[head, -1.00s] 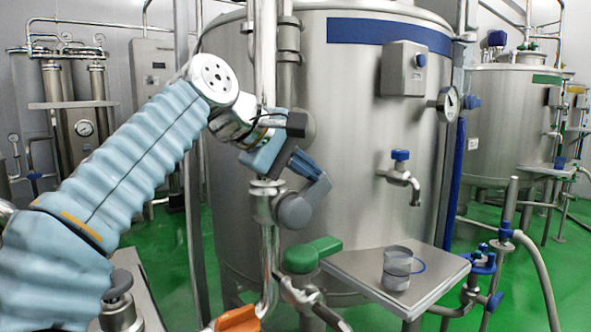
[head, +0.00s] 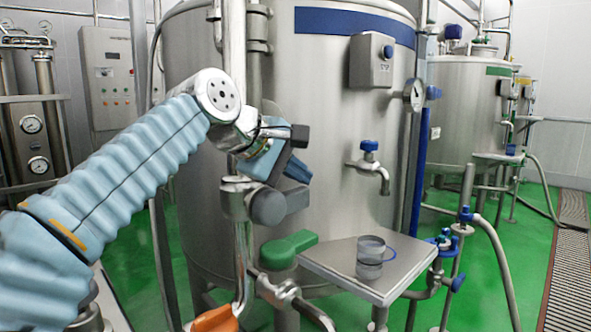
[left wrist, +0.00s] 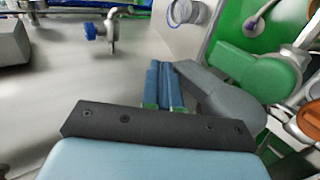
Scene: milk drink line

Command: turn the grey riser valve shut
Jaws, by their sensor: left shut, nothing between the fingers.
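The grey riser valve (head: 268,206) sits on the vertical steel pipe in front of the large tank. In the left wrist view its grey lever (left wrist: 230,105) shows right of my fingers and slants up toward them. My left gripper (head: 298,170) is shut and empty, just above and right of the valve's hub in the head view. In the left wrist view its blue fingertips (left wrist: 165,70) lie close beside the lever's end; I cannot tell whether they touch it. My right gripper is not in view.
A green-handled valve (head: 288,249) is below the grey one, with an orange handle (head: 216,320) lower still. A steel shelf (head: 330,262) holds a clear cup (head: 370,258). A blue-topped tap (head: 369,160) and a grey button box (head: 371,60) project from the tank (head: 325,110).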

